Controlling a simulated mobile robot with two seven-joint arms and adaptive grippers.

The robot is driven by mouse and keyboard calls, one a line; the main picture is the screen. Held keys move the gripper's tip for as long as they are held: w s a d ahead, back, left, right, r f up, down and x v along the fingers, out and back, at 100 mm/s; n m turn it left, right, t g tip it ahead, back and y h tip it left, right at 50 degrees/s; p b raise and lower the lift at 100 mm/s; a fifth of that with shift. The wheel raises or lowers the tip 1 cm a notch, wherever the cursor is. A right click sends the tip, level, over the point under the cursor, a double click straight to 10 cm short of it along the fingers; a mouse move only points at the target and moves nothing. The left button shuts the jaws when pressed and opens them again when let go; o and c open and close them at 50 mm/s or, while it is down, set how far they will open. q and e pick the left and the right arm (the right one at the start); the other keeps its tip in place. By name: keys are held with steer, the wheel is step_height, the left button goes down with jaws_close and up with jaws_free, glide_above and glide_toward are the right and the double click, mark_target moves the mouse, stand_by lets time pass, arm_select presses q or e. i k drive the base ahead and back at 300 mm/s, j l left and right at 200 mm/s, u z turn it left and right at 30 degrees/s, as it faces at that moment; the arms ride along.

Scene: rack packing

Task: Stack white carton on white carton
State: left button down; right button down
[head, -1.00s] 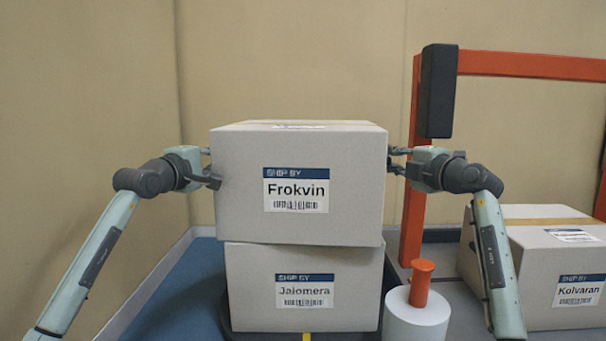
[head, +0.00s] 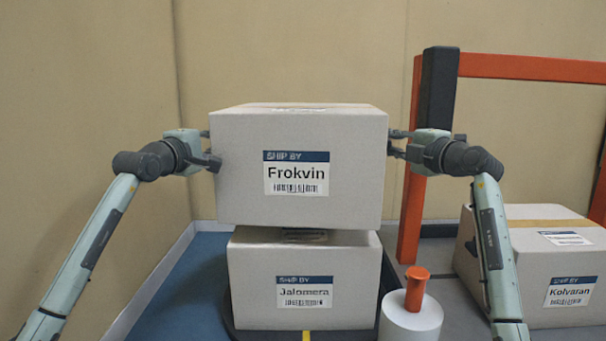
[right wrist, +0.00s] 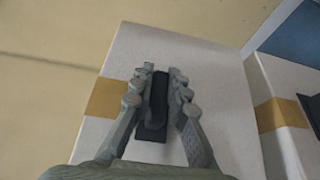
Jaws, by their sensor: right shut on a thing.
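A white carton labelled Frokvin (head: 240,190) is held up level over a white carton labelled Jalomera (head: 250,300). A gap with the lower carton's top face shows between them. My left gripper (head: 212,148) is at the upper carton's left side; its finger grip is partly hidden. My right gripper (head: 393,143) is at the right side. In the right wrist view its fingers (right wrist: 162,75) are closed around a dark handle (right wrist: 153,115) on the side of the Frokvin carton (right wrist: 215,95).
A third white carton labelled Kolvaran (head: 515,280) stands at the right. A white cylinder with an orange knob (head: 411,318) is at the lower carton's front right. An orange frame with a dark post (head: 437,110) stands behind. A blue surface (head: 180,290) is clear at left.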

mark_target(543, 223)
steer(key=k+j+z, duration=0.1)
steer(key=j+z, duration=0.3)
steer(key=l, duration=1.15)
steer(key=l+u, duration=0.15)
steer(key=l, duration=1)
steer(key=k, duration=0.05)
